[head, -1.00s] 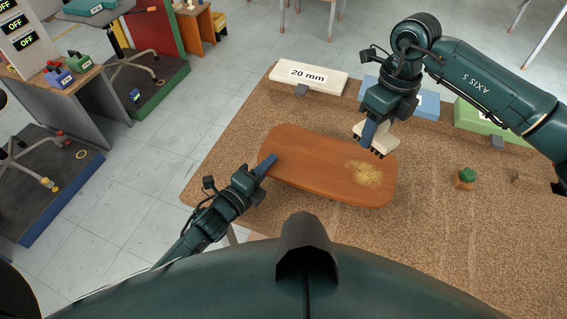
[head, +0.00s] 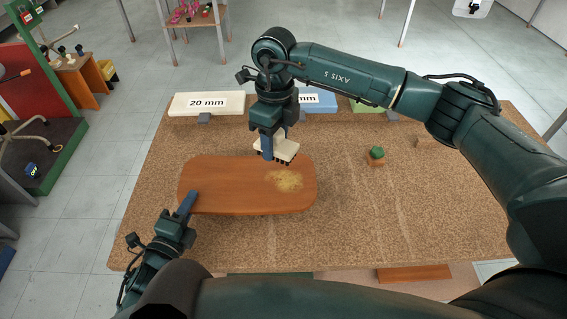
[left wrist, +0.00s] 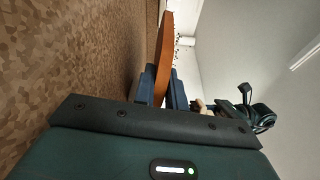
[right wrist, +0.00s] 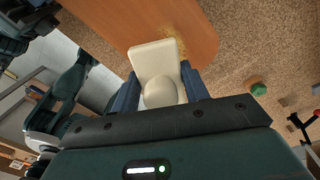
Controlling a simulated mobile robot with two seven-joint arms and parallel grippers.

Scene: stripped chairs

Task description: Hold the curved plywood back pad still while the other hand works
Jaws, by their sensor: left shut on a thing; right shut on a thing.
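The curved plywood back pad (head: 230,185) is an orange-brown rounded board on the speckled bench. A patch of yellowish dust (head: 286,181) lies on its right part. My left gripper (head: 188,202) is shut on the pad's near left edge. In the left wrist view the pad (left wrist: 166,45) stands edge-on between the blue fingers (left wrist: 160,86). My right gripper (head: 268,146) is shut on a cream brush (head: 285,149) with dark bristles, at the pad's far right edge beside the dust. The brush (right wrist: 157,65) hides part of the pad in the right wrist view.
The speckled bench top (head: 400,215) is largely clear to the right. A white 20 mm block (head: 206,103), a blue block (head: 318,99) and a green block (head: 368,107) line its back edge. A small block with a green top (head: 376,154) stands right of the pad.

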